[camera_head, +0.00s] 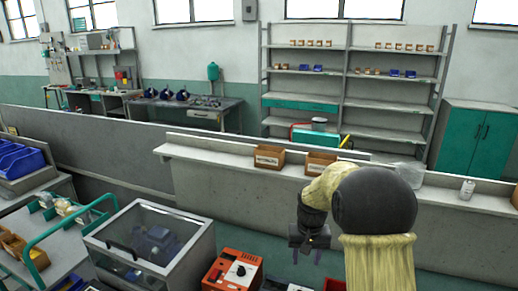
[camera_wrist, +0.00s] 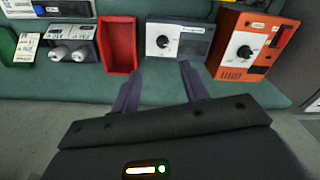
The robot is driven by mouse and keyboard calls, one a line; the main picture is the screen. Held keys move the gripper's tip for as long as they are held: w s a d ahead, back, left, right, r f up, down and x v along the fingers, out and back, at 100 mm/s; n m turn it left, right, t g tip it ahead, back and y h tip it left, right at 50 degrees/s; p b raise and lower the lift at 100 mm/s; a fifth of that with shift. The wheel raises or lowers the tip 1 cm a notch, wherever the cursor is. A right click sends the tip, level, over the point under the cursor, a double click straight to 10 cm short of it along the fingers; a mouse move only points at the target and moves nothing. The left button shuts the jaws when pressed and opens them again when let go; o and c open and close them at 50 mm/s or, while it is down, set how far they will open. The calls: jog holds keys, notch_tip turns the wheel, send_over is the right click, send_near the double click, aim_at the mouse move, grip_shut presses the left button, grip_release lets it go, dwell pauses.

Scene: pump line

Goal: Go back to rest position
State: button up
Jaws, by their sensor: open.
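My gripper (camera_head: 309,256) hangs from my arm at the lower right of the head view, fingers pointing down, in front of the grey ledge. In the wrist view its two dark fingers (camera_wrist: 160,88) are spread apart with nothing between them. Beyond the fingertips lie a red open bin (camera_wrist: 119,46) and a grey box with a dial (camera_wrist: 177,42), both apart from the fingers. An orange box with a dial (camera_wrist: 247,46) is to the right. The orange box at the bottom of the head view (camera_head: 233,271) has a similar dial.
A long grey ledge (camera_head: 215,158) carries brown bins (camera_head: 269,157) behind my gripper. A glass-topped case (camera_head: 150,240) and a cart with a teal handle (camera_head: 68,243) stand at left. Shelves (camera_head: 346,87) and a teal cabinet (camera_head: 475,145) are at the back.

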jog(key=s+n+t, duration=0.1)
jog(key=s+t, duration=0.1)
jog(key=s, duration=1.9)
jog(key=shift+r, duration=0.15)
jog(key=shift+d, duration=0.1)
